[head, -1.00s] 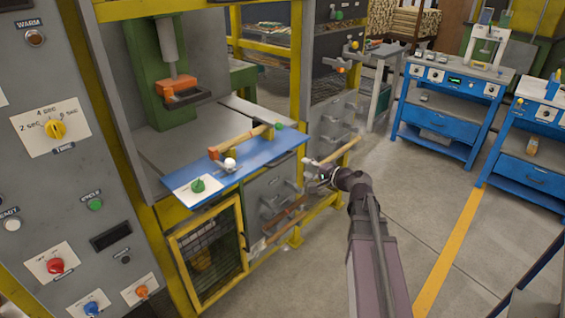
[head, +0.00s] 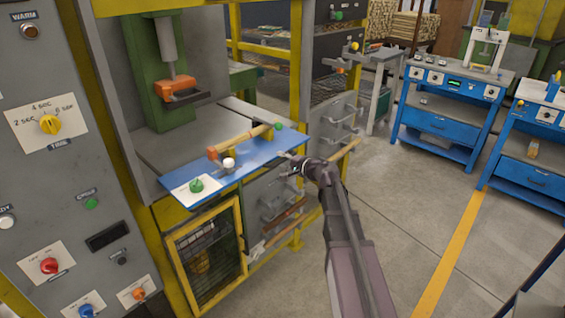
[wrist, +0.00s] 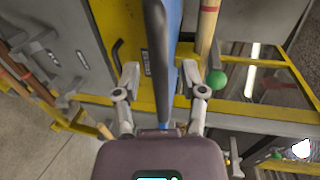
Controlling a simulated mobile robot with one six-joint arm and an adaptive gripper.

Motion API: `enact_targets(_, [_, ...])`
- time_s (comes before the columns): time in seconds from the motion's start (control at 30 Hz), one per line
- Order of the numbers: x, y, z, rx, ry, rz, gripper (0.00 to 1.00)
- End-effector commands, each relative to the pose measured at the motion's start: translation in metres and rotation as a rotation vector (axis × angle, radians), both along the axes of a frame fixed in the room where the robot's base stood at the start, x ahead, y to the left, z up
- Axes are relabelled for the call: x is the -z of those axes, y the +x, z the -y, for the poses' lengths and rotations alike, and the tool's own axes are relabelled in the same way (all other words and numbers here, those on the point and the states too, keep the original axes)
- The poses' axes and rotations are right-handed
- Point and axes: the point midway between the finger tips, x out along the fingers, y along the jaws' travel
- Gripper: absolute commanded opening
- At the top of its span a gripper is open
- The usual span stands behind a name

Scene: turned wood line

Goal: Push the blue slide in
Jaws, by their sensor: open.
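The blue slide (head: 243,167) sticks out at the front of the press, carrying a turned wood piece (head: 240,139) with an orange block at one end and a green ball near the other. My gripper (head: 291,158) is close to the slide's front edge, toward its right end. In the wrist view my gripper (wrist: 160,74) is open, with one finger on each side of the slide's narrow blue edge (wrist: 174,40) and a dark bar handle (wrist: 156,50). I cannot tell whether the fingers touch either.
The green press with its orange head (head: 177,89) stands behind the slide. A grey control panel (head: 70,160) is at the left. Below the slide are a yellow-framed mesh door (head: 205,255) and grey drawers with handles. Open floor lies to the right, before blue workbenches (head: 437,120).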

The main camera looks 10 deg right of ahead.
Motion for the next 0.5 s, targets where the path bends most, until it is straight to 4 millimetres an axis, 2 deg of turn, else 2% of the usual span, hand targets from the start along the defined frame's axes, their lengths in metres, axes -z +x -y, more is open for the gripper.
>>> enact_targets(0.23, [0.0, 0.0, -0.0005, 0.0, 0.0, 0.0, 0.54])
enact_targets(0.4, [0.0, 0.0, -0.0006, -0.001, 0.0, 0.0, 0.03])
enact_targets(0.43, [0.0, -0.0001, -0.0007, -0.001, 0.0, 0.0, 0.0])
enact_targets(0.5, [0.0, -0.0001, -0.0007, -0.001, 0.0, 0.0, 0.0])
